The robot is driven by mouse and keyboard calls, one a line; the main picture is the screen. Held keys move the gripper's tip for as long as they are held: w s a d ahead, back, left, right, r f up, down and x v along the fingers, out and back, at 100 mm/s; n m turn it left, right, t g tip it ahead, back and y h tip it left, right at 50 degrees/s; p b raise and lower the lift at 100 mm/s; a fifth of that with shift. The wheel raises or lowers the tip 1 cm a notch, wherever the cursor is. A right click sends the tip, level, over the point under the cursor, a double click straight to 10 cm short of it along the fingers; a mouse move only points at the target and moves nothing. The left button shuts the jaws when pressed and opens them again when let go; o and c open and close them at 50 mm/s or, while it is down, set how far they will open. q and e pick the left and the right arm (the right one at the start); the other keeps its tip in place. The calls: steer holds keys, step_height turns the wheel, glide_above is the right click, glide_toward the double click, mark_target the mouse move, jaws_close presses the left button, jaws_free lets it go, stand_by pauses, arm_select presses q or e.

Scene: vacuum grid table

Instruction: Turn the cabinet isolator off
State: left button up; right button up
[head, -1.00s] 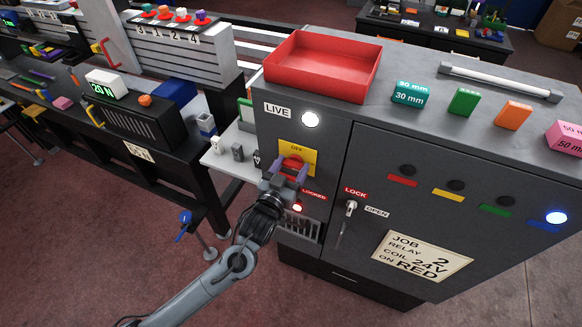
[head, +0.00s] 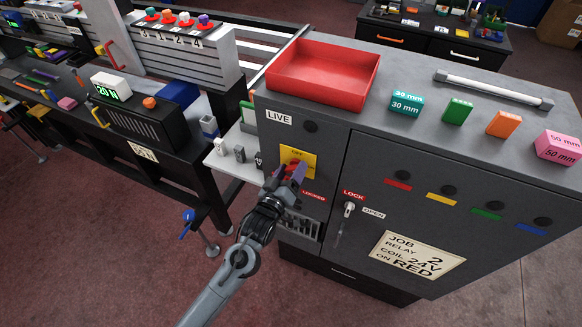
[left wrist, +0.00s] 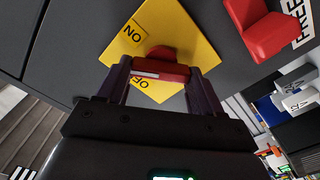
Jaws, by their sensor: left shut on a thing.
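The grey cabinet (head: 318,235) has a yellow isolator plate (head: 311,156) on its left front. The plate also shows in the left wrist view (left wrist: 128,47), with ON and OFF marked on it. My left gripper (head: 292,176) is at the plate. In the left wrist view its fingers (left wrist: 160,76) are shut on the red isolator handle (left wrist: 166,69), one on each side. A white stripe marks the handle's left end there, near the OFF mark. The LIVE lamp (head: 310,127) is dark. My right gripper is out of view.
A lock switch (head: 349,208) marked LOCK and OPEN sits right of the isolator. Four-colour tags under dark lamps line the door. A red tray (head: 325,75) and coloured blocks stand on top. A small white shelf (head: 232,163) with small parts is close left.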

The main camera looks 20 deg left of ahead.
arm_select(q)
steer(key=n+p, duration=0.2)
steer(key=n, duration=0.3)
steer(key=shift+a+n+p, duration=0.1)
steer(key=shift+n+p, duration=0.2)
steer(key=shift+f+n+p, duration=0.15)
steer(key=shift+n+p, duration=0.65)
steer(key=shift+n, duration=1)
steer(key=o, duration=1)
steer(key=shift+o, duration=0.2)
steer(key=shift+s, duration=0.1)
steer(key=s, duration=1)
steer(key=shift+s+a, duration=0.3)
